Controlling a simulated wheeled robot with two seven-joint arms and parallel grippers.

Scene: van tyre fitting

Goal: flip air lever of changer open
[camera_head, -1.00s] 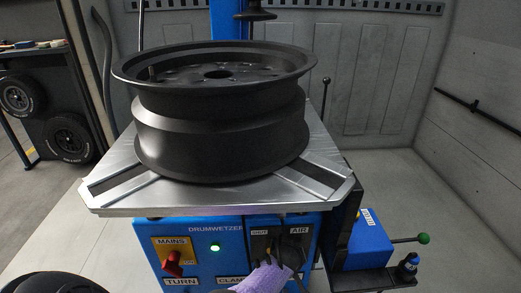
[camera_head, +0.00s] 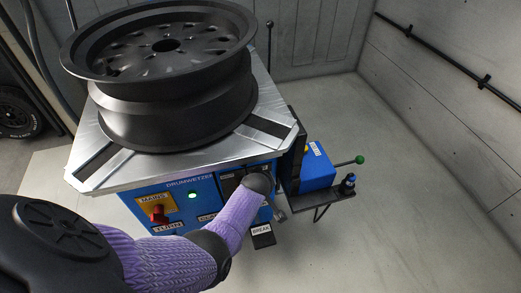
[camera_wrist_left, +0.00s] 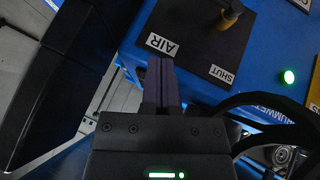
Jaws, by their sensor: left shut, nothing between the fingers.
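The blue tyre changer (camera_head: 150,205) stands ahead of me, with its front panel partly behind my left arm. The dark air plate (camera_wrist_left: 205,45) shows in the left wrist view, with AIR and SHUT labels, turned over in the picture. The yellowish air lever (camera_wrist_left: 229,19) is at the top of that view, partly cut off. In the head view my arm hides it. My left gripper (camera_wrist_left: 163,85) is shut and empty; its fingers overlap the plate's edge near the AIR label, apart from the lever in the picture. My right gripper is not in view.
A black wheel rim (camera_head: 170,100) lies on the silver table (camera_head: 255,125). A red MAINS knob (camera_head: 158,214) and a lit green lamp (camera_head: 192,196) are on the panel. A blue box (camera_head: 313,168) with a green-knobbed lever (camera_head: 359,160) is at right. Floor farther right is clear.

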